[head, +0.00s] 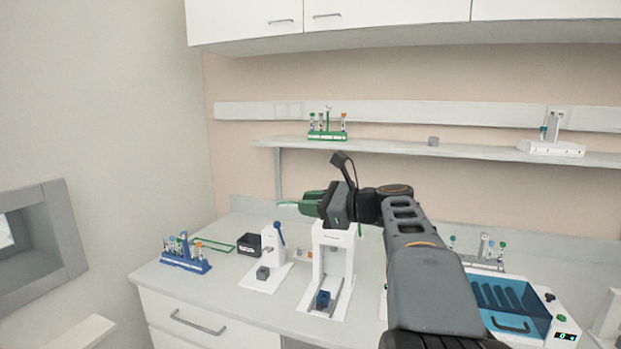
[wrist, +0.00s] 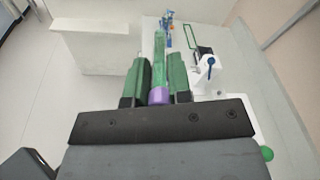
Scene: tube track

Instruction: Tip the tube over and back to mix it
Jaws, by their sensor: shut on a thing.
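My gripper (head: 308,204) is raised above the bench and points left in the head view. In the wrist view its green fingers (wrist: 159,66) are shut on a tube (wrist: 159,48) with a purple cap (wrist: 158,96). The cap is at the palm side, and the greenish body extends out past the fingertips. In the head view the tube (head: 287,203) sticks out to the left, lying roughly level. Its cap is hidden there by my gripper.
A blue rack with tubes (head: 185,254) stands at the bench's left. White devices (head: 268,262) (head: 331,270) stand below my gripper. A green outline (head: 215,244) marks the bench. A blue-lidded machine (head: 510,305) is at right. A shelf (head: 480,153) holds a green rack (head: 327,134).

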